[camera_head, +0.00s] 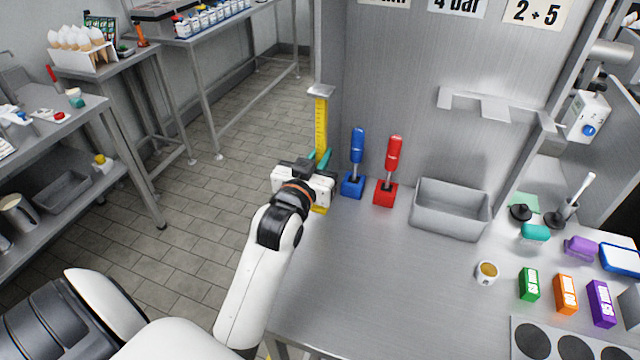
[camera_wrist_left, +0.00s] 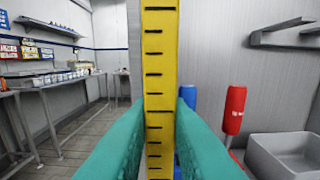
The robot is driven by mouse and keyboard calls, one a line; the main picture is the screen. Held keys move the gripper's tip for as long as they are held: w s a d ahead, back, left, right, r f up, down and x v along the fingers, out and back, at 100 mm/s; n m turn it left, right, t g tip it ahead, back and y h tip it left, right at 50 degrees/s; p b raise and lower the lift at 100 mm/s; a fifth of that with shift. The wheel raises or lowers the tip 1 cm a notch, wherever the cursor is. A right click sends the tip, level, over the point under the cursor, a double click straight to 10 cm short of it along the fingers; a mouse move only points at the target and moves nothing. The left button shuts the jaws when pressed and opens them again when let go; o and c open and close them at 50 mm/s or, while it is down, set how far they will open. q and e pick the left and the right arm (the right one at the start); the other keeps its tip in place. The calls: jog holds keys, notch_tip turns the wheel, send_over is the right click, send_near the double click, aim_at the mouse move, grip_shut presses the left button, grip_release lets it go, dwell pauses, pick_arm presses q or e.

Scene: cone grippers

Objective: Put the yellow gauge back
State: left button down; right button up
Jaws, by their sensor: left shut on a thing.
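The yellow gauge (camera_head: 321,128) is an upright strip with black marks at the left end of the steel counter, left of the blue tool. It fills the middle of the left wrist view (camera_wrist_left: 160,80). My left gripper (camera_head: 321,160) has teal fingers, which are shut on the gauge from both sides. The gauge's yellow foot (camera_head: 320,209) shows just below the gripper; whether it touches the counter I cannot tell. A grey piece (camera_head: 321,90) shows at the gauge's top. My right gripper is not in view.
A blue-handled tool (camera_head: 357,150) and a red-handled tool (camera_head: 393,160) stand in blocks close right of the gauge. A grey bin (camera_head: 451,208) stands farther right. A wall shelf (camera_head: 490,102) juts out above. The counter's front middle (camera_head: 370,285) is clear.

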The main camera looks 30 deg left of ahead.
pick_arm(q)
jog(key=shift+f, duration=0.45)
notch_tip(320, 180, down, 3)
jog(key=shift+f, duration=0.3)
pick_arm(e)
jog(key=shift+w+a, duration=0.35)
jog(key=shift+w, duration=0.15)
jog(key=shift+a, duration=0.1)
pick_arm(q)
jog(key=shift+f, duration=0.2)
jog(key=c, duration=1.4)
grip_release()
jog(key=shift+o, duration=0.2)
